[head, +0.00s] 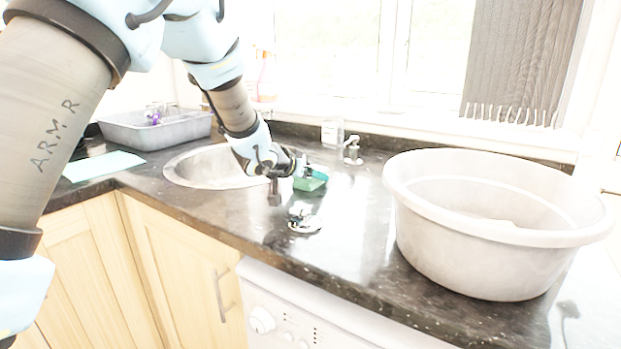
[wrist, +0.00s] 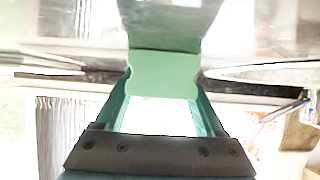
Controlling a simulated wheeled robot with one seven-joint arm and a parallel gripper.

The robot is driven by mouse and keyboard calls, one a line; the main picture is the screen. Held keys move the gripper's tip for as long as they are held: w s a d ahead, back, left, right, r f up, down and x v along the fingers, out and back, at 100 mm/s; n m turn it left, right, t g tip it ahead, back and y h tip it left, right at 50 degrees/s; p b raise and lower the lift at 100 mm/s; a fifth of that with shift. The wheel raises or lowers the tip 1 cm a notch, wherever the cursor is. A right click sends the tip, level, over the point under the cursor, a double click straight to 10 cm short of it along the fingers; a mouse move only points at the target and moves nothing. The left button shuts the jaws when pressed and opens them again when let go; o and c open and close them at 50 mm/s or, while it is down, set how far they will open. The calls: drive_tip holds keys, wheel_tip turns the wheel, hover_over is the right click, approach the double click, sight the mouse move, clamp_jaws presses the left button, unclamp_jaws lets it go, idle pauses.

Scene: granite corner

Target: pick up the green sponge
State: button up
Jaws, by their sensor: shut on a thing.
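The green sponge (head: 309,181) is at my gripper's fingers over the dark counter, right of the round sink, in the head view. In the wrist view the sponge (wrist: 164,75) fills the space between the two teal fingers. My gripper (head: 318,173) is shut on it, with a finger on each side; the fingers also show in the wrist view (wrist: 163,85). Part of the sponge is hidden behind the fingers in the head view. I cannot tell how far the sponge is from the counter.
A round metal sink (head: 200,166) lies left of my gripper. A large grey basin (head: 440,235) stands on the right. A small metal fitting (head: 304,220) lies on the counter in front. A tap (head: 352,150) stands behind, and a grey tray (head: 165,132) is at the far left.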

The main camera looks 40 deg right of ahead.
wheel_tip(320, 180, up, 10)
drive_tip(key=shift+p, duration=0.85)
